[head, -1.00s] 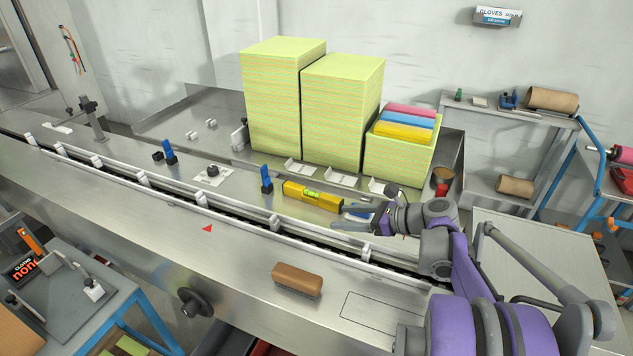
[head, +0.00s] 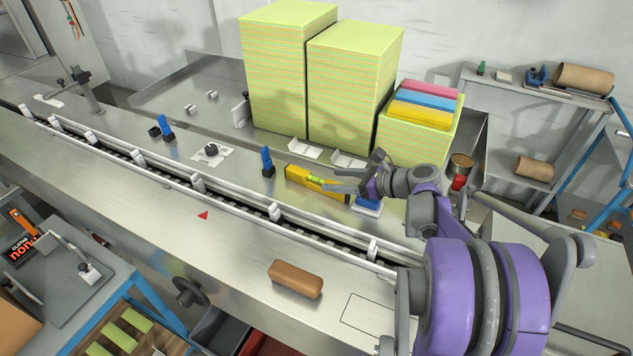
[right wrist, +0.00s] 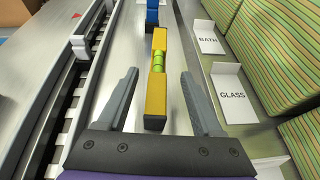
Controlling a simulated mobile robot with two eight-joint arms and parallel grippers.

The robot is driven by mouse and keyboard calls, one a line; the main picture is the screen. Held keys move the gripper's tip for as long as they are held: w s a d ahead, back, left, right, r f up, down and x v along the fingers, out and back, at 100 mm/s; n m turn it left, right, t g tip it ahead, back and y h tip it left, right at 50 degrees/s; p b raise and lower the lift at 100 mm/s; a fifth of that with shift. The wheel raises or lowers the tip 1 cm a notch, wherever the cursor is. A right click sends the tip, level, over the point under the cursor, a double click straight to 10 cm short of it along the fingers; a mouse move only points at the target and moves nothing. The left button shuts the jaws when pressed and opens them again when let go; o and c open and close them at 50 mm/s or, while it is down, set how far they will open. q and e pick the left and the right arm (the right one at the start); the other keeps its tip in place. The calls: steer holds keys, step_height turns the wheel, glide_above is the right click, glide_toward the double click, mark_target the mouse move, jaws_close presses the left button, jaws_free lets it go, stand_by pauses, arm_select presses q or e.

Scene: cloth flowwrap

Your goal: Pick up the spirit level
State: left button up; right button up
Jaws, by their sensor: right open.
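The yellow spirit level (head: 302,177) with a green vial lies on the steel deck behind the conveyor channel. In the right wrist view the level (right wrist: 156,95) runs away from me, its near end between the fingertips. My right gripper (head: 348,172) is open at the level's right end, one finger on each side. In the right wrist view both fingers (right wrist: 158,88) stand apart from the level with gaps on both sides. The fingers hide part of the level's right end in the head view. My left gripper is not in view.
Tall stacks of green striped cloths (head: 285,80) stand behind the level, with white label cards (head: 305,151) before them. A blue clamp (head: 267,162) stands just left of the level. A white guide rail (head: 235,205) runs in front. A brown block (head: 295,279) lies nearer.

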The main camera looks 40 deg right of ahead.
mark_target(320, 179)
steer(key=x, duration=0.5)
steer(key=shift+w+a+p, duration=0.1)
steer(key=shift+a+p, duration=0.05)
steer(key=shift+p, duration=0.15)
jaws_close()
